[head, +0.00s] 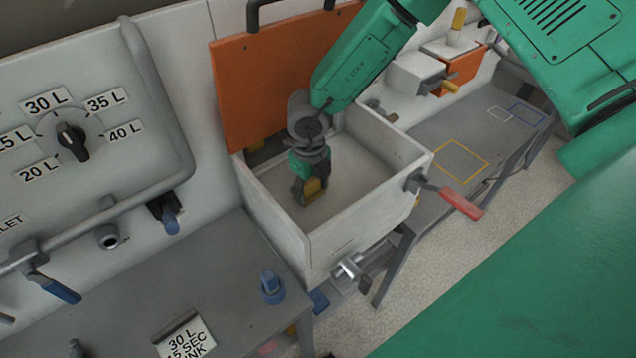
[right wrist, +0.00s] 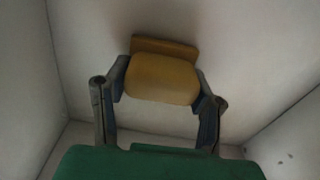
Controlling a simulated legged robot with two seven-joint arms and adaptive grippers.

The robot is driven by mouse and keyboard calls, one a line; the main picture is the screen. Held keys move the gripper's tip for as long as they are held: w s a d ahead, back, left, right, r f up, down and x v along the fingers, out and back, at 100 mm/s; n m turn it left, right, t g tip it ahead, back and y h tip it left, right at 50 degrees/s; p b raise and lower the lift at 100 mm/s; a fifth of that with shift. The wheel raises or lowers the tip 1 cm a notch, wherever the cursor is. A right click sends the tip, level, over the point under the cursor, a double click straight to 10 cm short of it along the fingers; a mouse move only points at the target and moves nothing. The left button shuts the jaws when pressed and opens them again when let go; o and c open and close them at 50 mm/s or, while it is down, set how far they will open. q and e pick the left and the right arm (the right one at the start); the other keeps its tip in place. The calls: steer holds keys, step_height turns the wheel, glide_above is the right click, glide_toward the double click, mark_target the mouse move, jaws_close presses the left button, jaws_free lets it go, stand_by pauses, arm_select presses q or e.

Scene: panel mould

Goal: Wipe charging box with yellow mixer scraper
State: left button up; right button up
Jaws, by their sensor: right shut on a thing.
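The charging box (head: 285,243) is an open white box with an orange lid (head: 262,90) raised at its back. My right gripper (head: 311,192) reaches down inside the box and is shut on the yellow scraper (head: 315,189). In the right wrist view the yellow scraper (right wrist: 163,78) sits between the two fingers, with pale box walls around it. I cannot tell whether its edge touches the wall or floor of the box. My left gripper is not in view.
A red-handled lever (head: 462,203) sticks out from the box's right side. A metal valve (head: 350,270) is at its front. A grey bench with a blue knob (head: 271,287) stands at the left. A panel with a litre dial (head: 72,141) is behind it.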

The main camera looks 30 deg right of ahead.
steer(key=shift+r, duration=0.1)
steer(key=shift+w+r, duration=0.1)
steer(key=shift+r, duration=3.05)
steer(key=shift+r, duration=1.45)
